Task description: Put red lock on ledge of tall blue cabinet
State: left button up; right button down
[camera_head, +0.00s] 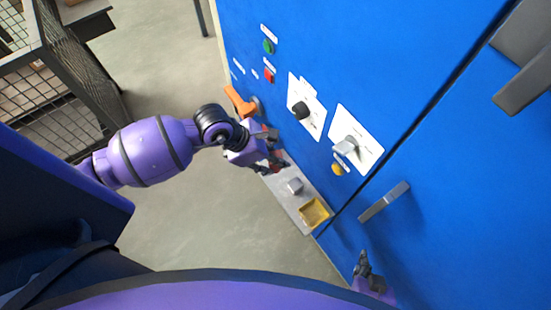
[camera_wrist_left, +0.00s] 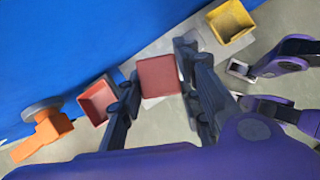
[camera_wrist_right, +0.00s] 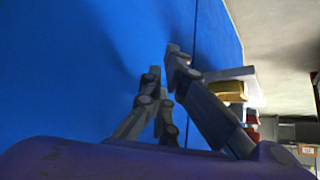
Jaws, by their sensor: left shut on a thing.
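The red lock (camera_wrist_left: 158,76) is a red block between the fingers of my left gripper (camera_wrist_left: 157,92), which is shut on it. In the head view my left gripper (camera_head: 272,150) is by the cabinet front, at the far end of the ledge, and mostly hides the lock. The tall blue cabinet (camera_head: 400,80) fills the right side. A red tray (camera_wrist_left: 97,100) is beside the lock in the left wrist view. My right gripper (camera_head: 364,266) looks shut and empty near the cabinet; its fingertips (camera_wrist_right: 162,62) nearly meet.
An orange handle (camera_head: 238,102) sticks out near my left gripper. A black knob (camera_head: 300,110), a grey switch (camera_head: 345,147) and a door handle (camera_head: 384,202) stand out from the cabinet. A mesh cage (camera_head: 60,100) stands at the left. Floor between is clear.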

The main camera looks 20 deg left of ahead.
pick_arm(q)
jog(key=shift+w+a+f+b, duration=0.15)
jog(key=shift+w+f, duration=0.5)
jog(key=shift+f, duration=0.75)
jog(key=shift+w+a+f+b, duration=0.1)
jog(key=shift+w+f, duration=0.6)
jog(key=shift+f, duration=0.75)
jog(key=shift+w+a+f+b, duration=0.15)
jog(key=shift+w+f, duration=0.5)
jog(key=shift+f, duration=0.75)
jog(key=shift+d+f, duration=0.1)
jog(key=o, duration=1.2)
jog(key=shift+f, duration=0.1)
jog(key=shift+r, duration=0.25)
jog(key=v, duration=1.2)
jog(key=shift+p, duration=0.35)
jog(key=shift+d, duration=0.1)
